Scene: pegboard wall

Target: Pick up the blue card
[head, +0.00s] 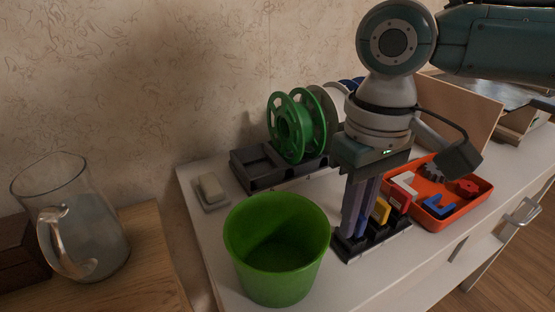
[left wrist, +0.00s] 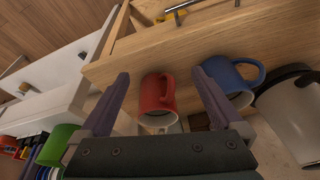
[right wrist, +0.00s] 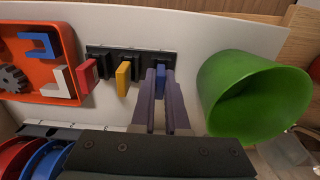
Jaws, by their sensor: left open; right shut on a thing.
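The blue card (right wrist: 160,78) stands at the end of the black slotted rack (right wrist: 145,54) in the right wrist view. My right gripper (right wrist: 163,76) is shut on the blue card from above, its fingers pointing down at the rack. In the head view, the right gripper (head: 352,232) is over the left end of the rack (head: 345,251), and its fingers mostly hide the card. I cannot tell whether the card is clear of its slot. My left gripper (left wrist: 161,74) is open and empty, away from the rack.
A yellow card (right wrist: 123,79) and a red card (right wrist: 87,76) stand in the same rack. The green bin (head: 276,250) is close left of my right gripper. An orange tray (head: 462,212) holds several parts. A red mug (left wrist: 153,92) and blue mug (left wrist: 231,80) are near my left gripper.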

